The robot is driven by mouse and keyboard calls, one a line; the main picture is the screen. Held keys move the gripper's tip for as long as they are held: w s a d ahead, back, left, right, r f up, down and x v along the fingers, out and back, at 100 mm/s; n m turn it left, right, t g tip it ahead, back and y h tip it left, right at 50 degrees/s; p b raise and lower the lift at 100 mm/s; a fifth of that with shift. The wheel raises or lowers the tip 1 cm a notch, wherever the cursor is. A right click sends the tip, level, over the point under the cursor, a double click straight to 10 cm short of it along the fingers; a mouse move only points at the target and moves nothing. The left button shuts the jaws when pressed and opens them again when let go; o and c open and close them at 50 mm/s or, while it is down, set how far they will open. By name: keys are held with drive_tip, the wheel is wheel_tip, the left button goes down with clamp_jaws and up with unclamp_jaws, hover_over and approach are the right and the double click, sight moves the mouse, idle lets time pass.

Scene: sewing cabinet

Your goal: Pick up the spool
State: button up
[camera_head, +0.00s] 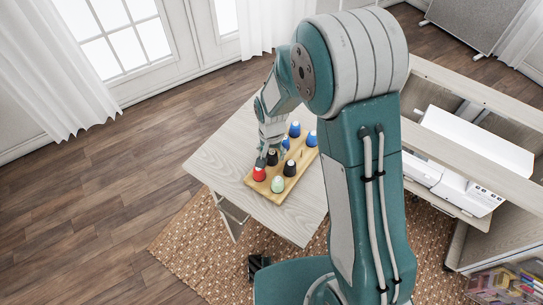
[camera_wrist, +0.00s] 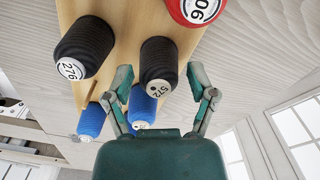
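Several spools stand on a wooden spool board (camera_head: 252,187) on the table. The head view shows blue spools (camera_head: 311,139), black spools (camera_head: 290,168), a red spool (camera_head: 259,173) and a mint spool (camera_head: 277,184). My gripper (camera_head: 270,150) is over the board's left side, partly hiding it. In the wrist view my gripper (camera_wrist: 162,78) is open, its two fingers apart. A black spool (camera_wrist: 159,58) marked 572 appears between the fingertips, with a blue spool (camera_wrist: 143,103) beyond it. I cannot tell whether the fingers touch either. Another black spool (camera_wrist: 85,42) is left, the red spool (camera_wrist: 194,8) at the top.
The pale table (camera_head: 219,152) has bare surface left of the board. A cabinet (camera_head: 475,112) with a white machine (camera_head: 455,180) stands at right. A woven rug (camera_head: 190,250) lies below. My arm hides the middle.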

sight(272, 153)
drive_tip(key=c, duration=0.4)
drive_tip(key=shift+o, duration=0.2)
wheel_tip(272, 153, up, 10)
drive_tip(key=shift+r, duration=0.1)
idle(0.3)
